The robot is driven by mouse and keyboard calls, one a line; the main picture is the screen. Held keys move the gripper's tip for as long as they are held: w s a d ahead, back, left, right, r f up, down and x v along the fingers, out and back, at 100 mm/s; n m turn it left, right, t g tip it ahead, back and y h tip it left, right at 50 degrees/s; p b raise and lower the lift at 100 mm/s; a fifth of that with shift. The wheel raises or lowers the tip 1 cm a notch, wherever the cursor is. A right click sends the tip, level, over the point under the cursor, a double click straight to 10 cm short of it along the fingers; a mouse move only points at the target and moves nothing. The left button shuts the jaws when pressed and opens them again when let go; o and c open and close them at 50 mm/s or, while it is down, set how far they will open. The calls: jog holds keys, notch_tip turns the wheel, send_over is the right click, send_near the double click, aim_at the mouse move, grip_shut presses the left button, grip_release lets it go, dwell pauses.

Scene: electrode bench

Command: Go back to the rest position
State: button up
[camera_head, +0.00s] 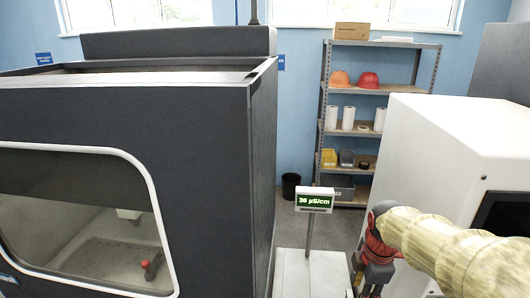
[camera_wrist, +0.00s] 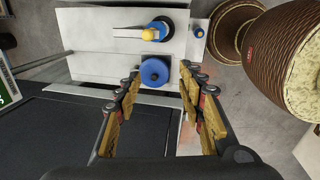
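In the wrist view my gripper (camera_wrist: 160,82) is open, with its two fingers wide apart and nothing gripped between them. A round blue thing (camera_wrist: 155,72) shows in the gap beyond the fingertips, apart from both. In the head view part of my arm shows at the lower right, and the fingers cannot be made out. A display (camera_head: 314,200) reading 36 µS/cm stands on a thin post above a white bench top (camera_head: 298,272). A blue and yellow thing (camera_wrist: 157,30) and a small blue block with a yellow top (camera_wrist: 199,32) are on the bench in the wrist view.
A large dark cabinet (camera_head: 215,180) with a window fills the left. A white machine (camera_head: 430,135) stands at the right. Shelves (camera_head: 347,88) and a black bin (camera_head: 291,186) are at the back. Brown ribbed round shapes (camera_wrist: 262,52) lie right of my gripper.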

jog(key=s+a+m+t+b, duration=0.2)
jog(key=s+a+m+b, duration=0.1)
jog(key=s+m, duration=0.5)
jog(key=s+a+f+m+t+b, duration=0.1)
jog(key=s+a+m+b, duration=0.2)
jog(key=s+m, duration=0.6)
jog(key=shift+m+t+b, duration=0.3)
jog(key=shift+t+b, duration=0.1)
jog(key=shift+b, duration=0.5)
jog(key=shift+f, duration=0.1)
jog(key=shift+c, duration=0.7)
dwell(0.8)
